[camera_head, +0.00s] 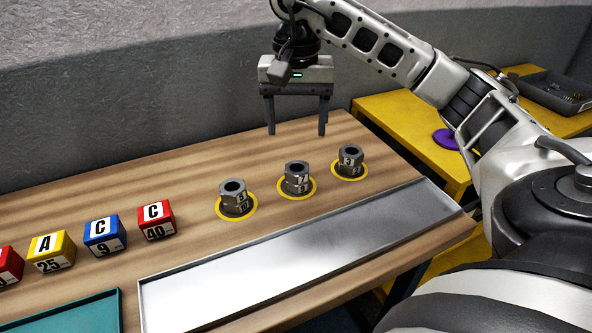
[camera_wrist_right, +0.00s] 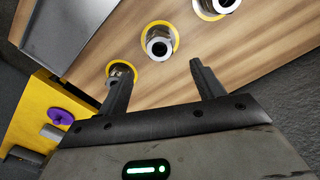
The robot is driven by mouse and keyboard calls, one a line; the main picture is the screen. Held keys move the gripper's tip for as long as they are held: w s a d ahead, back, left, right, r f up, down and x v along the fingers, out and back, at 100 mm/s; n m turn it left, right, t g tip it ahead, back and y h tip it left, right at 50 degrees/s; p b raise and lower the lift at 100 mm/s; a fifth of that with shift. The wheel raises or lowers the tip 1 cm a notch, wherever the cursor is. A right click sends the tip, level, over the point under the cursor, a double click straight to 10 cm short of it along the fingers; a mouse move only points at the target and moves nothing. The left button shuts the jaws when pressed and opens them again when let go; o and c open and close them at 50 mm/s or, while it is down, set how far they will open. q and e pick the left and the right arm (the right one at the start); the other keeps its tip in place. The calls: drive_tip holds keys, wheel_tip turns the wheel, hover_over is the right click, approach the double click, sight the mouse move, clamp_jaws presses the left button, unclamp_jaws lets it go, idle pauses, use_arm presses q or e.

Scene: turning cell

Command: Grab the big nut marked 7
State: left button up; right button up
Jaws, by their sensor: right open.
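Three grey hex nuts stand upright on yellow rings on the wooden table. The middle nut (camera_head: 297,177) has a small white label whose upper figure looks like 7; the print is hard to read. The left nut (camera_head: 234,198) and the right nut (camera_head: 350,159) carry other labels. My right gripper (camera_head: 296,131) is open and empty, pointing down above the table behind the nuts. In the right wrist view, the middle nut (camera_wrist_right: 160,42) shows beyond the gap between the open fingers (camera_wrist_right: 160,72). One finger partly covers the right nut (camera_wrist_right: 121,72). My left gripper is out of view.
A long metal tray (camera_head: 235,292) lies in front of the nuts. Lettered cubes, including a red one (camera_head: 157,221) and a blue one (camera_head: 104,236), stand left. A teal tray (camera_head: 75,318) is front left. A yellow table (camera_head: 405,117) with a purple object (camera_head: 446,139) is beyond the right edge.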

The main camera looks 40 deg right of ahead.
sight(297, 167)
wheel_tip(297, 167, down, 9)
drive_tip(key=shift+f+p, duration=0.1)
drive_tip(key=shift+p, duration=0.4)
drive_tip(key=c, duration=1.2)
drive_tip(key=shift+r, duration=0.2)
